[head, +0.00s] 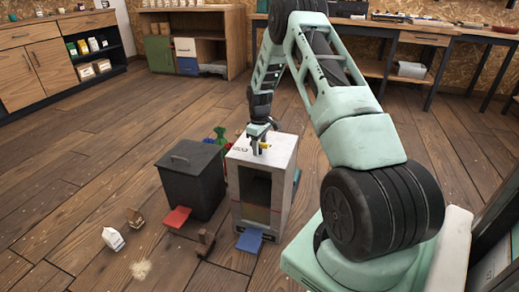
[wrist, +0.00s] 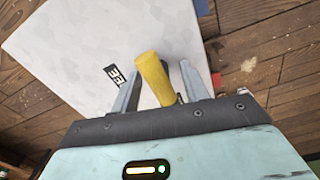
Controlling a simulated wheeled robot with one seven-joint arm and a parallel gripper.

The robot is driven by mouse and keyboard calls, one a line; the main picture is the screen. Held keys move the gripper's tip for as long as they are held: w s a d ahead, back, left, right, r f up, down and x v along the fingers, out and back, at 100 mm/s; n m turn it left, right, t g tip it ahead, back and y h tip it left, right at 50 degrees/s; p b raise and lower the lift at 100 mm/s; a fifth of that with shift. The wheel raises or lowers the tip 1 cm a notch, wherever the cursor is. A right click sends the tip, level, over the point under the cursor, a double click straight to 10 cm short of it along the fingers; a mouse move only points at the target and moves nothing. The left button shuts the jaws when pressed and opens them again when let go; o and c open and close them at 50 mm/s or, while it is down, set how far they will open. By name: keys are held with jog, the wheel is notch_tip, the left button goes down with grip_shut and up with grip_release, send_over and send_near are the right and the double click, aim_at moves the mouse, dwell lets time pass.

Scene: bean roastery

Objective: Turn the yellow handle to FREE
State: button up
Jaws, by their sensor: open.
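The yellow handle (head: 265,147) is on top of a white box (head: 284,150) in the head view. In the wrist view the handle (wrist: 154,80) stands out between the two fingers of my gripper (wrist: 161,72). The fingers are open, one on each side of the handle, with a visible gap on the left; whether the right finger touches it I cannot tell. A dark label (wrist: 117,77) with white letters, partly hidden by the left finger, lies on the box top left of the handle; I read only "EE". My gripper (head: 258,143) is low over the box top.
A dark lidded bin (head: 190,180) stands left of the box. A red piece (head: 177,217) and a blue piece (head: 249,241) lie in front. A small carton (head: 113,238) and brown objects are on the wooden floor. Green and red items are behind the bin.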

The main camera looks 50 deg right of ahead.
jog(key=shift+f, duration=0.25)
grip_shut()
jog(key=shift+r, duration=0.1)
jog(key=m+p, duration=0.2)
jog(key=shift+r+m+p, duration=0.15)
jog(key=shift+m+p, duration=0.25)
jog(key=m+p, duration=0.3)
jog(key=m, duration=0.2)
jog(key=m+p, duration=0.2)
jog(key=m, duration=0.3)
jog(key=shift+m, duration=0.4)
jog(key=c, duration=1)
grip_release()
jog(key=shift+m+p, duration=0.7)
jog(key=shift+m, duration=1.4)
